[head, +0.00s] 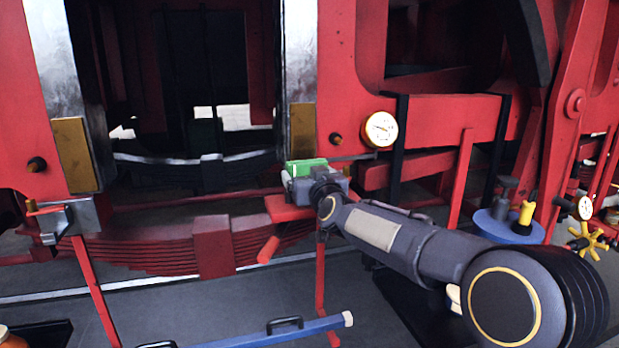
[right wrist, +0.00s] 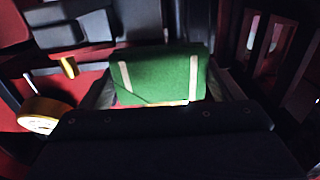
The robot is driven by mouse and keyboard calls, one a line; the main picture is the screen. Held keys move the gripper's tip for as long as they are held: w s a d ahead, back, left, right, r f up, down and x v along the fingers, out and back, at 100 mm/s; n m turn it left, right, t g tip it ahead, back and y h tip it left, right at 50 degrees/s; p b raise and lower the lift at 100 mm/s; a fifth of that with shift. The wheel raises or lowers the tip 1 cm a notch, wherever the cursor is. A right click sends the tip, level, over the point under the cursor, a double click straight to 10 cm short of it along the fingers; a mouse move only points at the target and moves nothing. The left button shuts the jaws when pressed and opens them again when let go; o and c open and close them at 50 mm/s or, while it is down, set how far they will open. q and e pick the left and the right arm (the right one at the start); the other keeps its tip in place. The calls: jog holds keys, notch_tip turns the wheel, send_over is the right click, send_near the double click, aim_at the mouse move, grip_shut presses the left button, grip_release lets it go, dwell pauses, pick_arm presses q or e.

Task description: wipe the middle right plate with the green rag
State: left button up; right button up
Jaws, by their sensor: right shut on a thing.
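The green rag (head: 306,167) is held in my right gripper (head: 316,184), in the middle of the head view. In the right wrist view the rag (right wrist: 160,75) is a green block with two pale stripes, with my right gripper's dark fingers on either side of it. A brass plate (head: 303,130) on the red frame stands just above the rag in the head view; I cannot tell whether they touch. Another brass plate (head: 75,155) is on the frame further left. My left gripper is not in view.
A round gauge (head: 381,130) sits on the red frame right of the rag. A red leaf spring (head: 150,246) lies below. A blue bar with handles (head: 285,331) is at the bottom. A blue round tray (head: 505,229) with a yellow item (head: 525,214) is at right.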

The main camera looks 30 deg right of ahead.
aim_at(303, 136)
jog(key=shift+w+d, duration=0.2)
jog(key=shift+w, duration=0.45)
notch_tip(303, 136, up, 4)
jog(key=p, duration=0.4)
jog(key=shift+s+r, duration=0.1)
jog(key=shift+s, duration=0.05)
notch_tip(303, 136, up, 4)
jog(key=p, duration=0.4)
notch_tip(303, 136, down, 8)
jog(key=b, duration=0.7)
jog(key=shift+f, duration=0.2)
jog(key=shift+a, duration=0.1)
